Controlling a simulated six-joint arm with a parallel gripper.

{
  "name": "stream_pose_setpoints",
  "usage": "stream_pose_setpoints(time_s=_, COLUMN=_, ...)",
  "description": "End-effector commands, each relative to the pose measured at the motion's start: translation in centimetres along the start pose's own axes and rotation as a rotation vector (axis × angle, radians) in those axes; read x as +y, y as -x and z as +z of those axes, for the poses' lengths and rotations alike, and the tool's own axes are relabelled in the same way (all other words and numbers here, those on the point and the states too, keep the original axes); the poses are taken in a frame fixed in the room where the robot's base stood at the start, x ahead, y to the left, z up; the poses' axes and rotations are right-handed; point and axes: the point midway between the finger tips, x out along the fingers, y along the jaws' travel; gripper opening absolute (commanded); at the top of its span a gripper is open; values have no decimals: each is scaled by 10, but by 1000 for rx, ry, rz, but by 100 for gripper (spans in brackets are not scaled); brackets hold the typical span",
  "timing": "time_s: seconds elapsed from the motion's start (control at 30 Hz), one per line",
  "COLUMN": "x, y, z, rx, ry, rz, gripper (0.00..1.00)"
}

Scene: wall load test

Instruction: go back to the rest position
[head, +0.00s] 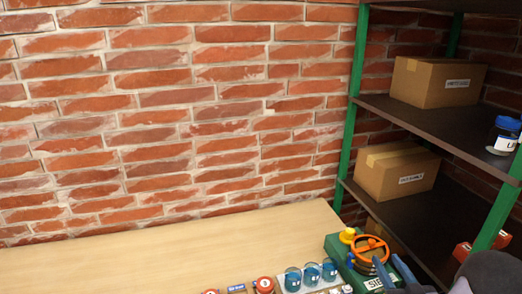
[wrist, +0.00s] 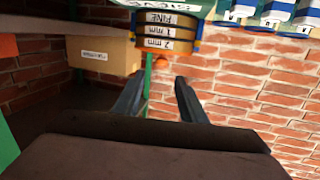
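My gripper (head: 387,260) is at the bottom right of the head view, in front of the green machine with the orange wheel. Only its two dark blue-grey fingers and part of the grey wrist show there. In the wrist view my gripper (wrist: 160,82) has its fingers clearly apart, with nothing held between them. The wrist picture is upside down.
A dark shelf (head: 400,112) with green posts holds cardboard boxes (head: 437,82) and a blue-lidded jar (head: 503,135). The green machine (head: 338,246) and several blue cups (head: 292,279) stand at the wooden table's (head: 150,255) right. The table's left is clear.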

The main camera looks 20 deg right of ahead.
Motion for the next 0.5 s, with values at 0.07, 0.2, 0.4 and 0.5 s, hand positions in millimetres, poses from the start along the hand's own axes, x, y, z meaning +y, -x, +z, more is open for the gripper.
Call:
stream_pose_setpoints(time_s=0.07, x=-6, y=-18, z=-10, rx=-16, ry=-26, rz=14, gripper=38)
stream_pose_setpoints(time_s=0.2, x=-17, y=-56, z=-26, rx=-49, ry=-121, rz=73, gripper=38)
stream_pose_setpoints(time_s=0.4, x=-58, y=-99, z=-38, rx=-153, ry=-250, rz=158, gripper=38)
stream_pose_setpoints(time_s=0.5, x=-87, y=-101, z=-24, rx=-278, ry=-235, rz=177, gripper=38)
